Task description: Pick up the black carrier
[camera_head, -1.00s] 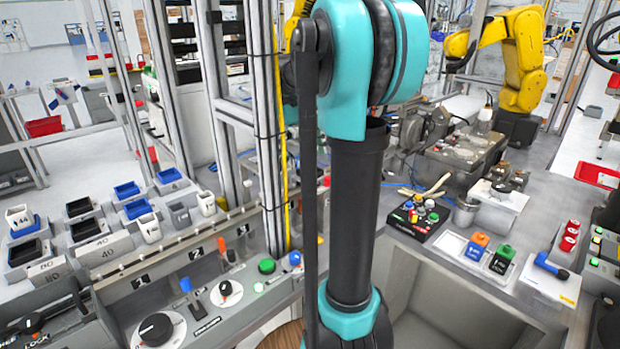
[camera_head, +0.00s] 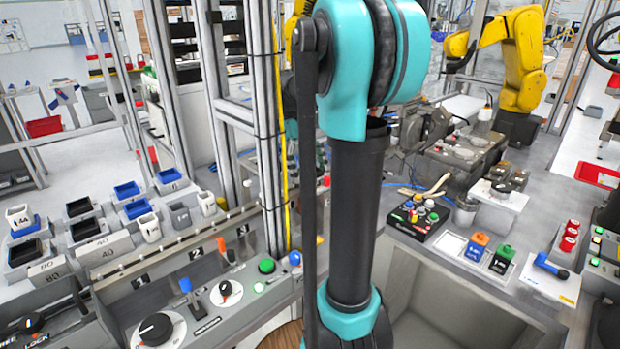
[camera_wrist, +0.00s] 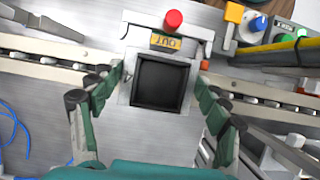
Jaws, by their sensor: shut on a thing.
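The black carrier (camera_wrist: 162,83), a square black tray in a grey frame, shows in the middle of the wrist view, just below a yellow "OUT" label. My gripper (camera_wrist: 159,78) has one green finger on the left side of the carrier and one on the right, and is shut on it. Whether the carrier is clear of the surface below cannot be told. In the head view, my column and arm hide the gripper and this carrier. Other black trays (camera_head: 80,207) stand at the left there.
A red button (camera_wrist: 173,20) is just above the carrier in the wrist view. A conveyor rail (camera_wrist: 268,92) runs past on both sides. A yellow pole (camera_wrist: 280,52) and a panel with knobs (camera_wrist: 250,25) lie at upper right. Blue cables (camera_wrist: 14,130) are at left.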

